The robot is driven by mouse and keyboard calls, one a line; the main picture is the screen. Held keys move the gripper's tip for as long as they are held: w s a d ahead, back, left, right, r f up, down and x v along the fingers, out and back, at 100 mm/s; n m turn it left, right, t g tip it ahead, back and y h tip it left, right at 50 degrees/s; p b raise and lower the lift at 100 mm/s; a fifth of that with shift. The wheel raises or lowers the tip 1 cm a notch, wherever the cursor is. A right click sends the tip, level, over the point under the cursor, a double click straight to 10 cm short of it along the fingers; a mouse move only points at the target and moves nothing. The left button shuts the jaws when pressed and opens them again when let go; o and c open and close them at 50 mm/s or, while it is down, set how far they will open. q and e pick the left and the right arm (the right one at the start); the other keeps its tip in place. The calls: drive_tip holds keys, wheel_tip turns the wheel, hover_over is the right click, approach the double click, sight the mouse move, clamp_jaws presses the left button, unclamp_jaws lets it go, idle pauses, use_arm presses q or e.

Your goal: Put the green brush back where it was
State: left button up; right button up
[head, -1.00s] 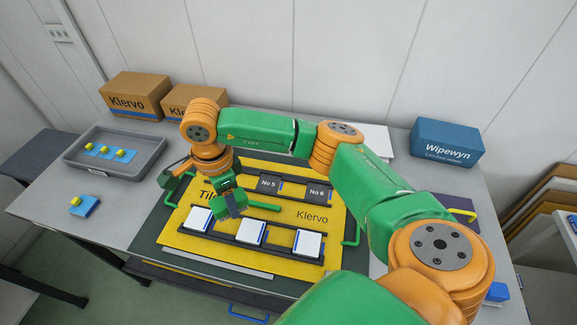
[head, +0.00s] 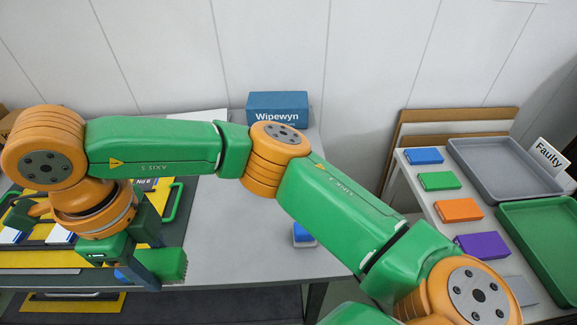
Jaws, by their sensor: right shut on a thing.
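My right gripper (head: 140,264) is at the lower left of the head view, shut on the green brush (head: 172,265). The brush's block sticks out to the right of the dark fingers; its handle cannot be made out. Gripper and brush appear in front of the right front part of the yellow board (head: 40,258) on the dark mat. My right arm hides part of the board and table. My left gripper is out of view.
A blue Wipewyn box (head: 277,108) stands at the table's back. A small blue item (head: 303,233) lies near its right edge. The right-hand side table holds several coloured blocks (head: 459,210), a grey tray (head: 455,150), a green tray (head: 510,215) and a Faulty sign (head: 548,157).

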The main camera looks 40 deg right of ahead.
drive_tip(key=p, duration=0.2)
approach(232, 242)
drive_tip(key=s+a+r, duration=0.1)
drive_tip(key=a+r, duration=0.1)
drive_tip(key=a, duration=0.2)
drive_tip(key=d+f, duration=0.1)
drive_tip(key=f, duration=0.1)
drive_tip(key=w+d+f, duration=0.1)
drive_tip(key=d, duration=0.1)
drive_tip(key=shift+d+f, duration=0.2)
drive_tip(key=shift+f, duration=0.2)
wheel_tip(232, 242, down, 4)
drive_tip(key=shift+w+d+r+p, duration=0.1)
drive_tip(key=shift+w+d+p, duration=0.05)
drive_tip(key=shift+p, duration=0.75)
drive_tip(key=shift+f+b, duration=0.35)
drive_tip(key=shift+b, duration=0.05)
drive_tip(key=o, duration=1.2)
drive_tip(key=shift+r, duration=0.1)
drive_tip(key=shift+r, duration=0.1)
